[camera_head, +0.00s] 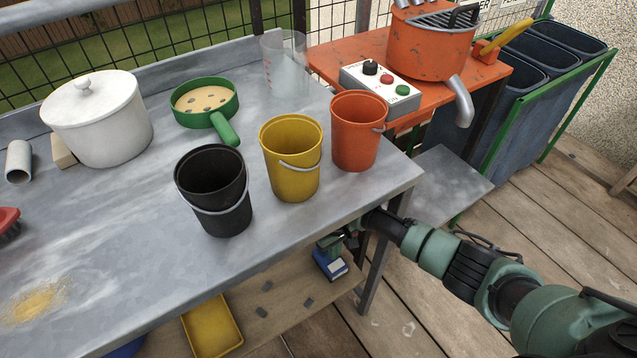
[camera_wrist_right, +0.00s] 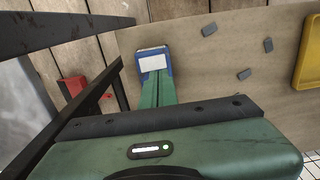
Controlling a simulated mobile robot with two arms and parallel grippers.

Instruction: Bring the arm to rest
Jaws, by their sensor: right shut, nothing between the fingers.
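My right arm comes in from the lower right of the head view. Its gripper (camera_head: 332,241) is low beside the table's front edge, above the lower shelf, and partly hidden by the table. In the wrist view the green fingers (camera_wrist_right: 157,88) are together with nothing between them. They point toward a small blue box with a white face (camera_head: 331,264), which also shows in the wrist view (camera_wrist_right: 153,61). I cannot tell whether the fingertips touch it. My left gripper is not in view.
The grey table (camera_head: 130,250) carries black (camera_head: 215,195), yellow (camera_head: 291,160) and orange (camera_head: 357,130) buckets near its front edge. The wooden shelf (camera_head: 285,308) below holds dark chips and a yellow tray (camera_head: 212,327). A table leg (camera_head: 377,270) stands close to my arm. Open decking lies right.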

